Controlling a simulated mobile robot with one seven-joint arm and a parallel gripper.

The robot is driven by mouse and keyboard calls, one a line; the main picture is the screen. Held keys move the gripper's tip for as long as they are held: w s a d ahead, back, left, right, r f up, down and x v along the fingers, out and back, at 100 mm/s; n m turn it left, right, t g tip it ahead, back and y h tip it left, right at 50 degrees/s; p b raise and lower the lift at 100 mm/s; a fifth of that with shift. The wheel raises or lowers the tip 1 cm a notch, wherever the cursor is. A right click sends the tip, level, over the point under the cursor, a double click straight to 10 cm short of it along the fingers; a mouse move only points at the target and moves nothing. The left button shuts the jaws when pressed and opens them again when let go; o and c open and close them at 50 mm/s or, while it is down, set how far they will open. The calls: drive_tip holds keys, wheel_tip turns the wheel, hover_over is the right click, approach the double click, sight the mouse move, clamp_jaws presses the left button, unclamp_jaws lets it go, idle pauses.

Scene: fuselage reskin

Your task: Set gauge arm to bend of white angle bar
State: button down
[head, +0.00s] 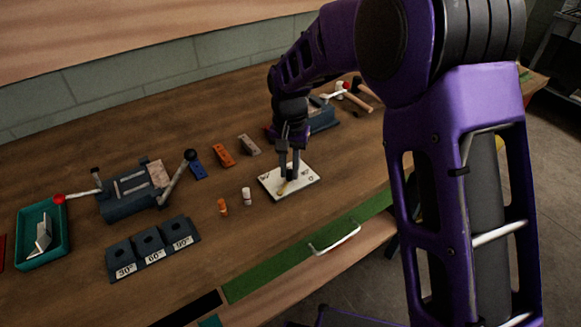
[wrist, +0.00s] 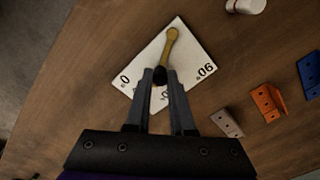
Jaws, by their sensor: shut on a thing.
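The gauge is a white plate (head: 304,178) with a brass arm (head: 283,187) on the bench, below my gripper (head: 289,174). In the wrist view the plate (wrist: 190,52) shows marks 0 and 90. The brass arm (wrist: 171,46) runs from its round end at the far side to a black knob (wrist: 160,75) between my fingertips (wrist: 161,80). My gripper is shut on that knob; the fingers hide part of the scale. A pale bent angle bar (head: 43,234) lies in the teal tray (head: 63,258) at the far left.
A dark bending tool (head: 130,200) with levers and a block with several labelled slots (head: 152,249) stand at left. Blue (head: 198,170), orange (head: 222,155) and grey (head: 249,145) brackets lie behind. Small orange (head: 222,207) and white (head: 246,196) cylinders stand left of the gauge.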

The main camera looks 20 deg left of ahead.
sight(290, 171)
drive_tip(key=c, duration=0.8)
unclamp_jaws()
drive_tip(key=shift+o, duration=0.2)
drive_tip(key=shift+r, duration=0.1)
wheel_tip(290, 171, up, 17)
drive_tip(key=p, duration=0.2)
drive_tip(key=shift+r, duration=0.2)
